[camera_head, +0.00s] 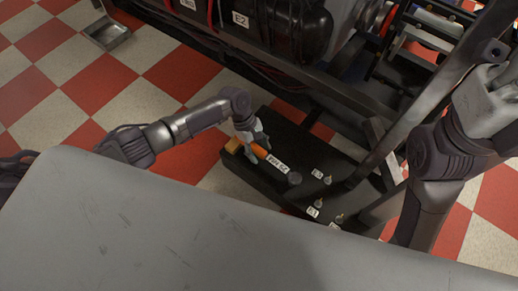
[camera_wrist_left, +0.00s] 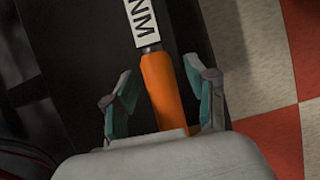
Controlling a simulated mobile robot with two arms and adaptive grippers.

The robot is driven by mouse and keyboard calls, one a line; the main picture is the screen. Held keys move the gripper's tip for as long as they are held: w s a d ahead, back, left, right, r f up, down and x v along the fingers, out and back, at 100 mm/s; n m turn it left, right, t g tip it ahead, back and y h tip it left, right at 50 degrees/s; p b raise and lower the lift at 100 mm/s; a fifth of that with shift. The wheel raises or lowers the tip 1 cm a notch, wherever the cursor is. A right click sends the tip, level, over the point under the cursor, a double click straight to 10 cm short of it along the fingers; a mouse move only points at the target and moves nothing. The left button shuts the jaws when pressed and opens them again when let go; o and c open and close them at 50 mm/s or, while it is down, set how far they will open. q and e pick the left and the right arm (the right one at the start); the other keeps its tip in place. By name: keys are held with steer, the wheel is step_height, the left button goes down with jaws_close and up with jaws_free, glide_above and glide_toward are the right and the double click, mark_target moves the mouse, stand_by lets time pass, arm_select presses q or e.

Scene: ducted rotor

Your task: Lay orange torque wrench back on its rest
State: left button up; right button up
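The orange torque wrench (camera_head: 277,163) lies along the black platform, with its orange handle toward the left and a white label on its shaft. My left gripper (camera_head: 251,148) is at the handle. In the left wrist view the orange handle (camera_wrist_left: 164,92) runs between the two fingers of the left gripper (camera_wrist_left: 160,80), which stand apart with gaps on both sides. A rest under the wrench cannot be made out. My right arm comes in from the right, and its gripper is out of view.
The black platform (camera_head: 262,182) carries small labelled pegs (camera_head: 317,174) to the right of the wrench. A grey metal frame bar (camera_head: 340,92) and the machine (camera_head: 292,28) stand behind.

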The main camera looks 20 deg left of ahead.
arm_select(q)
steer(key=v, duration=1.2)
steer(key=shift+a, duration=0.1)
